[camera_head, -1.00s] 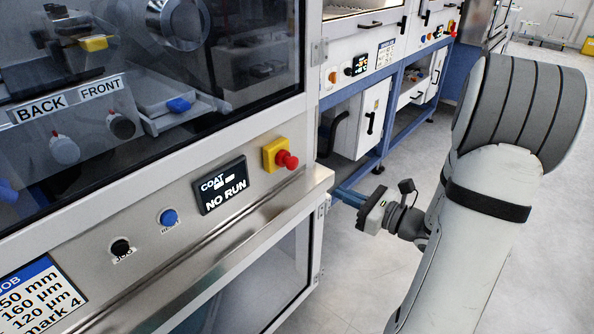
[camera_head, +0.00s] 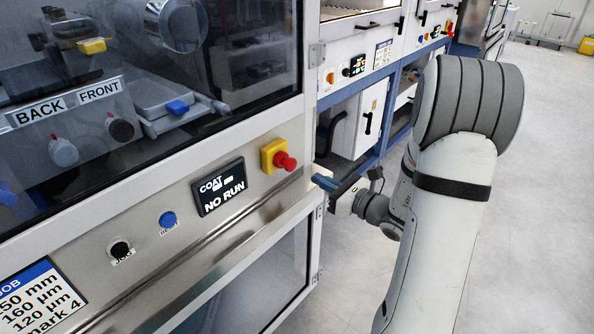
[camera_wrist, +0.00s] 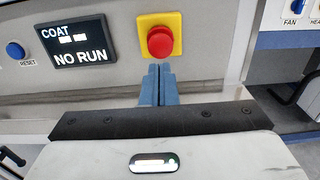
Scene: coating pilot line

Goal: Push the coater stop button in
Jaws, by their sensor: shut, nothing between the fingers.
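The coater stop button is a red mushroom knob (camera_head: 284,161) on a yellow square base (camera_head: 268,157), at the right end of the coater's sloped front panel. In the wrist view the red knob (camera_wrist: 161,42) is above my fingertips, upper middle. My gripper (camera_head: 325,183) is shut and empty, its blue fingers together, to the lower right of the button in the head view. In the wrist view the shut fingers (camera_wrist: 159,72) point toward the knob, just below it. I cannot tell whether they touch the yellow base.
The coater display (camera_head: 218,187) reads COAT and NO RUN. A blue RESET button (camera_head: 168,219) and a black JOG button (camera_head: 120,249) are left of it. Another machine (camera_head: 370,75) stands behind my arm. The floor (camera_head: 545,200) at right is clear.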

